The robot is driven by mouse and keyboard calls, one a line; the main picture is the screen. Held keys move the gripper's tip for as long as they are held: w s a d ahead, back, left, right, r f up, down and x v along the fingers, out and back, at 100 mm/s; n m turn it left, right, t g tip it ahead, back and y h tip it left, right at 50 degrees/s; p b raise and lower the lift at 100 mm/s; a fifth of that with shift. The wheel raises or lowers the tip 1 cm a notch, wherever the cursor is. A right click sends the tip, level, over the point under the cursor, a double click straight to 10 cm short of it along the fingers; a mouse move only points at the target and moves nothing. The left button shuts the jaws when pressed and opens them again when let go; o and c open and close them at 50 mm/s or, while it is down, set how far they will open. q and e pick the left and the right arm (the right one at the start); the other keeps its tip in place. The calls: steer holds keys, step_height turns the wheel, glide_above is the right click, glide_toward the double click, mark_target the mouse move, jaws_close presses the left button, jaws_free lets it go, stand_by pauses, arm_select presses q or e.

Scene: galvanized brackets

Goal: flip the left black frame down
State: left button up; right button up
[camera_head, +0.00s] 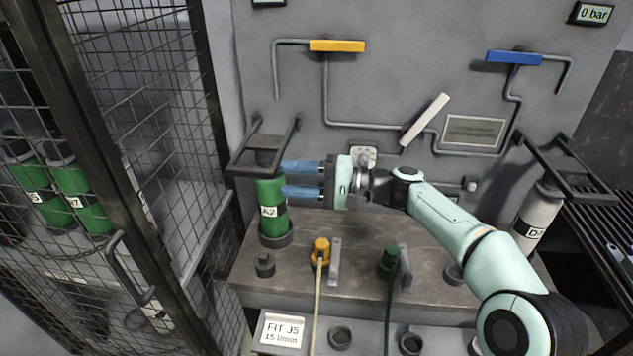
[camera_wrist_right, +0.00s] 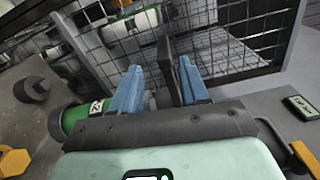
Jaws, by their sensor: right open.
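The left black frame (camera_head: 243,170) juts out from the grey wall above the green cylinder marked A2 (camera_head: 268,195). It looks roughly level, with two side bars and a front crossbar. My right gripper (camera_head: 284,178) comes from the right with its blue fingers apart, just right of the frame's front end and the cylinder's top. In the right wrist view, a dark bar that looks like part of the frame (camera_wrist_right: 165,60) shows between the open fingers (camera_wrist_right: 160,72). I cannot tell whether they touch it. The green cylinder (camera_wrist_right: 78,120) also shows there. My left gripper is out of view.
A second black frame (camera_head: 565,165) is at the right above a pale cylinder (camera_head: 537,215). A mesh cage door (camera_head: 150,120) stands close on the left. Orange (camera_head: 320,247) and green (camera_head: 389,260) hose connectors sit on the ledge. Pipes with yellow and blue handles run above.

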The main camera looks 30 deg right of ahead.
steer(key=shift+v, duration=2.35)
